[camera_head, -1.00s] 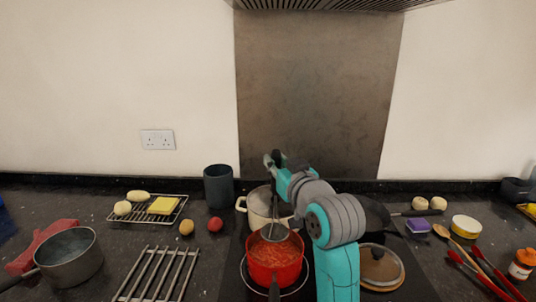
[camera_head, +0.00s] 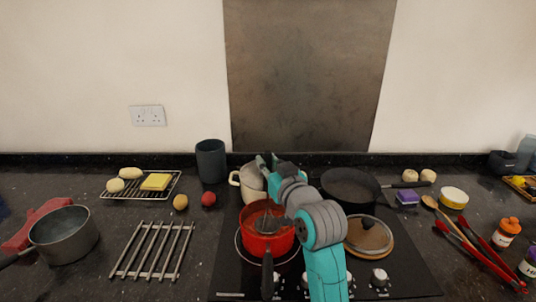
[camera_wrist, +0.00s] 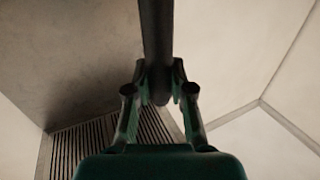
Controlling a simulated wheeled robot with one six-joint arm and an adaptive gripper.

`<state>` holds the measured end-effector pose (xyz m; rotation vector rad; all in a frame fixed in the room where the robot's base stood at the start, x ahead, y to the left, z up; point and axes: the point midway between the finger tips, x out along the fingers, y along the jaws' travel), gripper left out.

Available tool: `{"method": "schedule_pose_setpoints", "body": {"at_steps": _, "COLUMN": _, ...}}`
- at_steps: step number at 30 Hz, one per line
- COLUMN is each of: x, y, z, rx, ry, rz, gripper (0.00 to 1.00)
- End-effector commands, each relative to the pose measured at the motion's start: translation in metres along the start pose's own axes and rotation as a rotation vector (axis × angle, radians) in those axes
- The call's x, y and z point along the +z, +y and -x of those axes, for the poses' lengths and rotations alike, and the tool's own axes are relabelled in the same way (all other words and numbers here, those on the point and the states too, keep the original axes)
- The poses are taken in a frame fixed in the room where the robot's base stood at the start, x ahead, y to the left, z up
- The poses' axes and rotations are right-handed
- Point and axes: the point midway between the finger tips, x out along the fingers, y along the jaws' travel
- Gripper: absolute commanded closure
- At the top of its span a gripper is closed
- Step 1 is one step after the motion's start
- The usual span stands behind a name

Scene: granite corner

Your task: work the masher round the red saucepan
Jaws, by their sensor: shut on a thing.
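The red saucepan (camera_head: 265,249) stands on the hob, its dark handle pointing toward the front. Red food shows inside it. My gripper (camera_head: 265,166) is above and behind the saucepan, beside the cream pot. In the wrist view, my gripper (camera_wrist: 160,88) is shut on the dark, round handle of the masher (camera_wrist: 156,40). In the head view, the masher's grey head (camera_head: 268,222) shows within the saucepan's rim. Whether it touches the food or the wall I cannot tell. My arm hides part of the masher's shaft.
A cream pot (camera_head: 248,188) stands close behind the saucepan. A black frying pan (camera_head: 349,186) and a lid on a wooden board (camera_head: 369,237) are to the right. A metal trivet (camera_head: 152,250) and a grey saucepan (camera_head: 64,236) are to the left.

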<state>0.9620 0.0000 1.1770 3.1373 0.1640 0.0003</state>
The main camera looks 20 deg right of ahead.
Motion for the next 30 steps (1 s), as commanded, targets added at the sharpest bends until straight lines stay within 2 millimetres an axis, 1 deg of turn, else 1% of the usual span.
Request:
{"method": "schedule_pose_setpoints", "body": {"at_steps": 3, "x": 0.011, "y": 0.0, "z": 0.0, "rx": 0.0, "ry": -0.002, "rz": 0.0, "gripper": 1.0}}
{"method": "schedule_pose_setpoints", "body": {"at_steps": 12, "x": 0.031, "y": 0.0, "z": 0.0, "rx": 0.0, "ry": 0.0, "rz": 0.0, "gripper": 1.0}}
{"method": "schedule_pose_setpoints", "body": {"at_steps": 18, "x": 0.036, "y": 0.0, "z": 0.0, "rx": 0.0, "ry": 0.0, "rz": 0.0, "gripper": 1.0}}
{"method": "schedule_pose_setpoints", "body": {"at_steps": 30, "x": 0.036, "y": 0.0, "z": 0.001, "rx": 0.0, "ry": 0.001, "rz": 0.0, "gripper": 1.0}}
